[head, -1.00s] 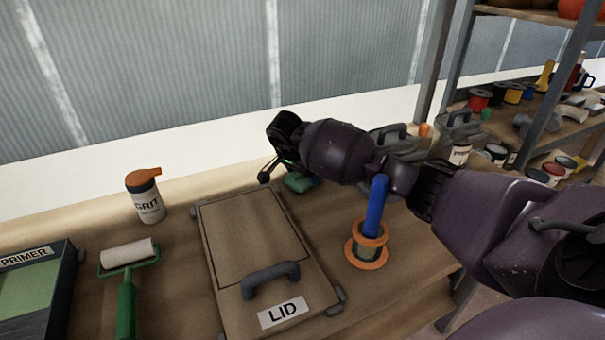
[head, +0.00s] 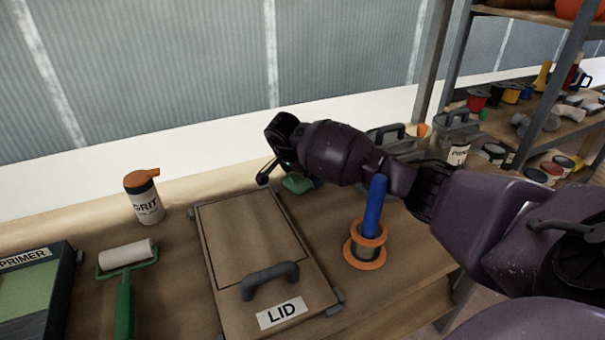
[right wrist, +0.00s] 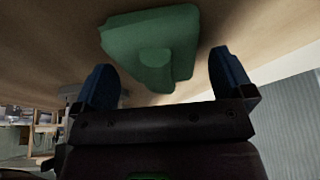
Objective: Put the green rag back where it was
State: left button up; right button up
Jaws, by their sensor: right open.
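The green rag (head: 297,185) lies on the bench just beyond the upper right corner of the lidded box, partly hidden by my right gripper in the head view. In the right wrist view the green rag (right wrist: 152,45) is a folded lump on the wooden surface, just past the fingertips. My right gripper (right wrist: 165,80) is open, with its two blue-tipped fingers apart and nothing between them. In the head view the right gripper (head: 268,178) hangs at the rag's near left side. My left gripper is not in view.
A box with a handled lid (head: 245,240) marked LID lies in the middle. An orange spool with a blue handle (head: 367,240) stands right of it. A GRIT bottle (head: 145,198), a paint roller (head: 126,254) and a PRIMER tray (head: 35,290) are at left. Shelves (head: 540,110) stand at right.

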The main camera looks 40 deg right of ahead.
jog(key=p+v, duration=0.2)
jog(key=v, duration=0.8)
jog(key=shift+r, duration=0.25)
jog(key=shift+v, duration=0.75)
jog(key=shift+a, duration=0.1)
